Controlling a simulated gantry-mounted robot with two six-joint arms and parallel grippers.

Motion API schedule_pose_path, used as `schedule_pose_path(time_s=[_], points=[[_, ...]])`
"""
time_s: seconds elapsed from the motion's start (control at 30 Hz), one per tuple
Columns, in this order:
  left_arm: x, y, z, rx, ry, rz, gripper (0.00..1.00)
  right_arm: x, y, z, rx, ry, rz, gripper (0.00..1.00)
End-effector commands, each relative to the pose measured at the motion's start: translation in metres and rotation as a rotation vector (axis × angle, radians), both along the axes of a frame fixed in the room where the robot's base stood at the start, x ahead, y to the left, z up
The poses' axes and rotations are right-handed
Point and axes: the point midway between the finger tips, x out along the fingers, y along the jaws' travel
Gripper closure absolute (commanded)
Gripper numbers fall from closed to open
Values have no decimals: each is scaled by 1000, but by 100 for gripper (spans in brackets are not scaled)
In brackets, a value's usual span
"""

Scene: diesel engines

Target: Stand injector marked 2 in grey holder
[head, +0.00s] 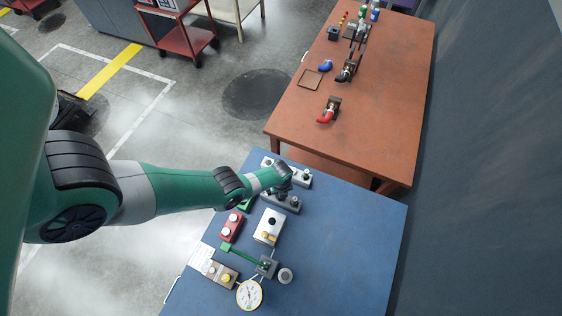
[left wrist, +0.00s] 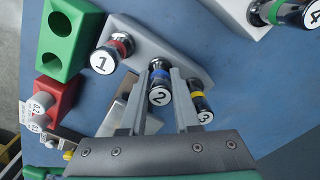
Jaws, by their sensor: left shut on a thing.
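The injector marked 2 (left wrist: 160,88), dark with a blue band and a white numbered cap, is between the fingers of my left gripper (left wrist: 160,72), which is shut on it. It appears to be at the middle of a light grey rack (left wrist: 180,58), between injector 1 (left wrist: 105,58) with a red band and injector 3 (left wrist: 201,106) with a yellow band. I cannot tell whether it is lifted. A silver-grey block with a dark hole (head: 263,226), likely the grey holder, stands nearer in the head view. In the left wrist view, the fingers partly hide a metallic block. My right gripper is out of view.
A green two-hole block (left wrist: 74,22) and a red block (left wrist: 62,92) stand beside the rack. Injector 4 (left wrist: 297,14) is in another grey rack. A dial gauge (head: 249,294) is at the near edge. The blue table's right side (head: 360,230) is clear.

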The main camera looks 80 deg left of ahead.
Motion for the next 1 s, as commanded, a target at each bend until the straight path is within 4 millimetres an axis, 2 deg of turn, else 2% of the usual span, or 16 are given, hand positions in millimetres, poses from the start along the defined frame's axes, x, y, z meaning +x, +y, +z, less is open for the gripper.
schedule_pose_path(time_s=[0.67,0.7,0.87,1.0], points=[[1,0,-2,0,-1,0,100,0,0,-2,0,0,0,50],[1,0,-2,0,-1,0,64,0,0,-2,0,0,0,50],[1,0,-2,0,-1,0,36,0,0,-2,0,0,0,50],[0,0,-2,0,0,0,35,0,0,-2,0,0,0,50]])
